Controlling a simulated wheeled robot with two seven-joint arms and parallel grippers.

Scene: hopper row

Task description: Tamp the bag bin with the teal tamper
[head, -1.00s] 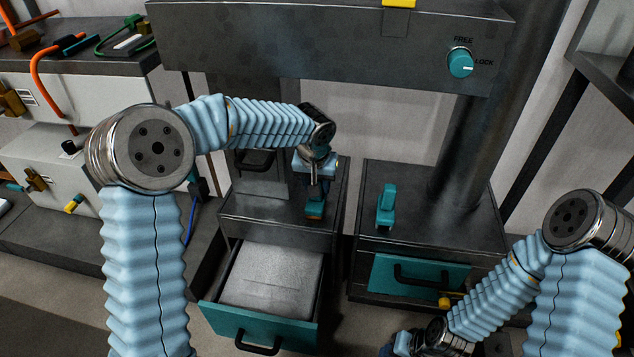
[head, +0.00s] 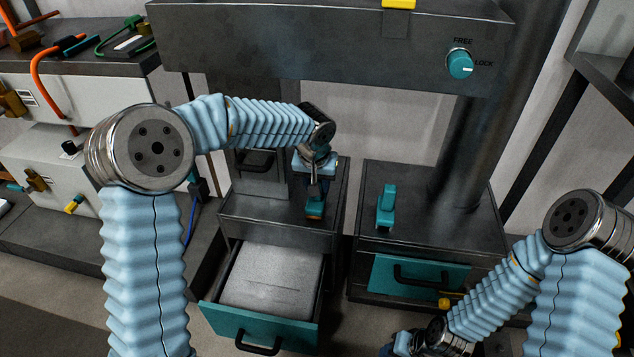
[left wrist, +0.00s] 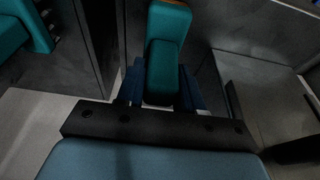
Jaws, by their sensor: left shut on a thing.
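My left gripper (head: 314,182) is shut on the teal tamper (head: 315,206), which has a copper-coloured end and hangs upright near the front of the left cabinet top. In the left wrist view the tamper (left wrist: 166,52) sits between the dark blue fingers (left wrist: 160,88). An open drawer with a teal front (head: 255,325) lies below and to the left of the tamper; I take it for the bag bin. It holds a flat grey fill (head: 275,275). My right gripper (head: 398,345) is low at the bottom edge, mostly cut off.
A teal upright piece (head: 386,207) stands on the right cabinet (head: 440,225), above a shut teal drawer (head: 420,273). A dark beam (head: 330,45) with a teal FREE/LOCK knob (head: 461,65) spans above. A bench with tools (head: 70,65) stands at left.

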